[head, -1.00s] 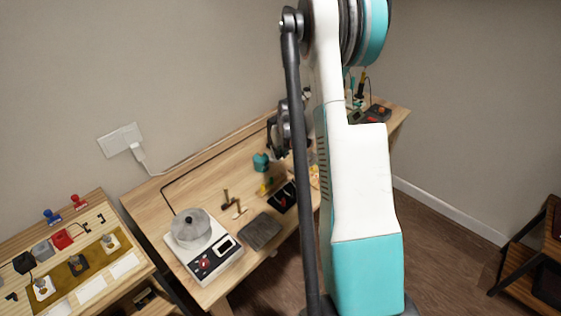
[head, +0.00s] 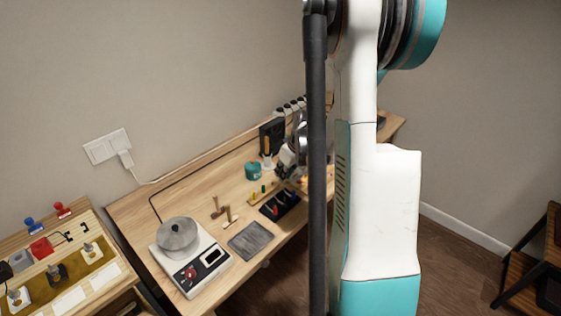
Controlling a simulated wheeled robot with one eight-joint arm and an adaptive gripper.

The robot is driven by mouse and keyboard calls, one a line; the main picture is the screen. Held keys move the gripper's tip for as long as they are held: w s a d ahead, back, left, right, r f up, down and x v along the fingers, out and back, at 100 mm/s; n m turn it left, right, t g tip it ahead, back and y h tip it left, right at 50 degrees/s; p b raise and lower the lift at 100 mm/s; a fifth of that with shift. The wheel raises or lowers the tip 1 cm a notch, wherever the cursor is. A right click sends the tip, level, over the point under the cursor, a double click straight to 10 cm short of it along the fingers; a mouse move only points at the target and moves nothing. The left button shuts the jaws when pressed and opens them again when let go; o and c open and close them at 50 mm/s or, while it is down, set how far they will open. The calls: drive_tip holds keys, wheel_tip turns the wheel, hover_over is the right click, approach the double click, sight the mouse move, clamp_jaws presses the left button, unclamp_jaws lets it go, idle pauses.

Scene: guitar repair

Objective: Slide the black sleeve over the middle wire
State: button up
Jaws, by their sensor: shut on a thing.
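My gripper (head: 285,170) shows small and partly hidden just left of my own dark rod and white arm, low over the workbench (head: 140,213). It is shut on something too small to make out. I cannot pick out the black sleeve or the middle wire. The bench area right of the gripper is largely hidden behind my arm.
Left of the gripper are a teal pot (head: 253,170), a black tray (head: 267,211) with small tools, a hammer (head: 217,207), a grey mat (head: 251,241) and a device with a round metal pot (head: 178,238). A black upright box (head: 271,133) stands behind.

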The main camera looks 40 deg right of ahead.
drive_tip(key=shift+n, duration=0.6)
drive_tip(key=shift+s+a+f+b, duration=0.15)
drive_tip(key=shift+s+f+b, duration=0.3)
drive_tip(key=shift+f, duration=0.55)
drive_tip(key=shift+s+a+f+b, duration=0.2)
drive_tip(key=shift+f+b, duration=0.5)
drive_tip(key=shift+f, duration=0.25)
drive_tip(key=shift+s+a+f+b, duration=0.1)
drive_tip(key=shift+s+f+b, duration=0.35)
drive_tip(key=shift+f, duration=0.55)
drive_tip(key=shift+w+f+b, duration=0.1)
drive_tip(key=shift+f+b, duration=2.3)
drive_tip(key=shift+b, duration=0.25)
drive_tip(key=o, duration=0.7)
drive_tip(key=shift+o, duration=0.2)
drive_tip(key=o, duration=0.4)
drive_tip(key=shift+r, duration=0.1)
